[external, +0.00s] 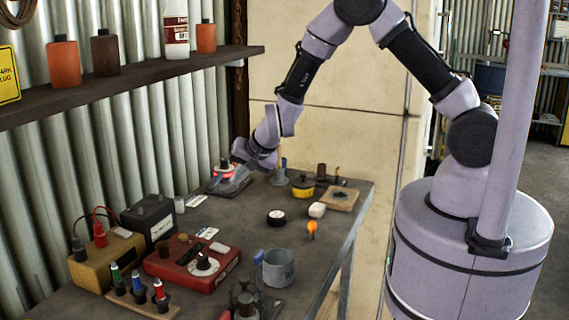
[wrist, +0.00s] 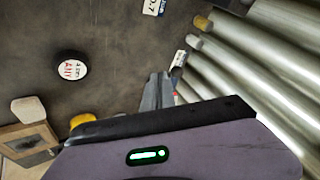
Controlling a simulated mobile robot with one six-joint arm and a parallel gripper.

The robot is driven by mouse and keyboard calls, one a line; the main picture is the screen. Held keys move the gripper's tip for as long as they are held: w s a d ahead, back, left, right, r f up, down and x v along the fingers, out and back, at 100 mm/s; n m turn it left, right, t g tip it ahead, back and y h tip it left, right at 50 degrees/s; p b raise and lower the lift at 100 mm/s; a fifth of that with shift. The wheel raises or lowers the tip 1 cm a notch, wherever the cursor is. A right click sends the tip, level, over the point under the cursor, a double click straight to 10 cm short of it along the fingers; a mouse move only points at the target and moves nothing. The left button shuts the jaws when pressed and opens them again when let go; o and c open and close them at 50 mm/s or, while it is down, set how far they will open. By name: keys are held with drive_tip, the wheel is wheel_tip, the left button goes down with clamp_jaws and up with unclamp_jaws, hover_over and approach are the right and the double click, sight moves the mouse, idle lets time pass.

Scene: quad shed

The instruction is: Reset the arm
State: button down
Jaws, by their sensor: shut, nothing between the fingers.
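My gripper (external: 234,173) reaches over the far left part of the workbench (external: 225,228), close to the corrugated wall. In the wrist view its grey fingers (wrist: 158,90) are together with nothing held. In the external view the fingertips overlap a dark item with a red part, and I cannot tell whether they touch it. My arm is bent high above the bench's far end.
A round white-topped tin (external: 276,217), a white block (external: 317,210), an orange bulb (external: 311,229) and a yellow container (external: 303,187) stand right of my gripper. A red box (external: 190,262) and a grey mug (external: 279,268) are nearer. A shelf (external: 130,82) with bottles runs along the wall.

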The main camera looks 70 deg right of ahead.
drive_tip(key=s+a+r+n+y+b, duration=0.5)
drive_tip(key=s+a+r+b, duration=0.35)
drive_tip(key=s+r, duration=0.4)
drive_tip(key=s+f+n+g+b, duration=0.1)
drive_tip(key=s+b, duration=0.4)
drive_tip(key=s, duration=1.6)
drive_tip(key=shift+s+d+f+n+g, duration=0.25)
drive_tip(key=shift+f+n, duration=0.55)
drive_tip(key=shift+n, duration=0.4)
drive_tip(key=shift+w+r, duration=0.1)
